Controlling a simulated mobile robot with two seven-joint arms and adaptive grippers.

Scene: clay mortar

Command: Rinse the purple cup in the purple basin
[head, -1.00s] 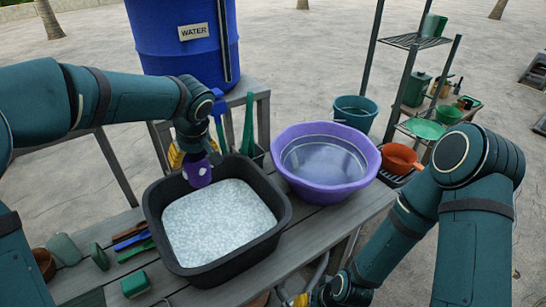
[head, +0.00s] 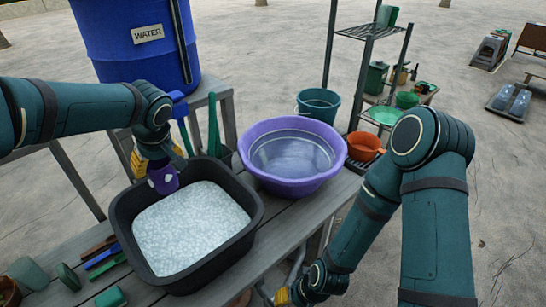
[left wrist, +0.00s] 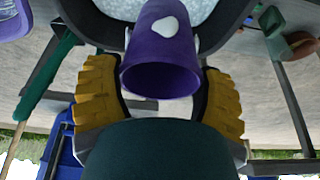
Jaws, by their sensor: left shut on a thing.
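The purple cup (head: 163,178) has white foam spots on it and is held by my left gripper (head: 154,160) above the left rear edge of the black tub. In the left wrist view the cup (left wrist: 160,55) sits between the yellow fingers of my left gripper (left wrist: 160,95), its open mouth facing the camera. The purple basin (head: 263,180) stands to the right of the tub on the bench and holds clear water. My right gripper (head: 285,298) is low at the bottom of the head view, only partly seen, below the bench's front edge.
The black tub (head: 118,215) is full of white suds. Brushes and sponges (head: 110,297) lie left of it. A blue water barrel (head: 110,50) stands behind. An orange pot (head: 364,146), a teal bucket (head: 320,108) and a shelf rack are at the right.

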